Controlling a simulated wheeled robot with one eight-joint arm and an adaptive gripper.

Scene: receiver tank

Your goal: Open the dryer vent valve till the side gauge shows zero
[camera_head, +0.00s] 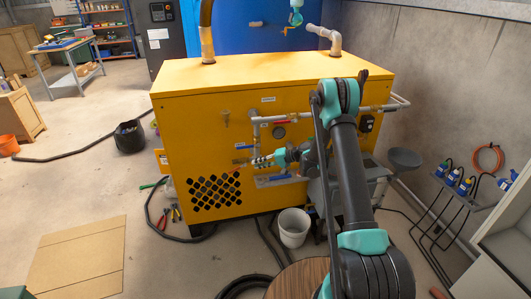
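The yellow dryer cabinet (232,96) stands in the middle, with pipes and small valves on its near side. A round dark disc, perhaps the side gauge (278,132), sits below the pipe; its reading is too small to tell. A red handle (283,121) lies along the upper pipe. Blue handles show at the left (245,146) and lower down (278,178). I cannot tell which valve is the dryer vent. My gripper (256,162) points left in front of the cabinet, between the blue handles. Whether its fingers are open or touch anything is too small to tell.
A white bucket (293,227) and black hoses stand on the floor before the cabinet. Tools (170,216) lie at its left foot. A cardboard sheet (80,258) lies at the left.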

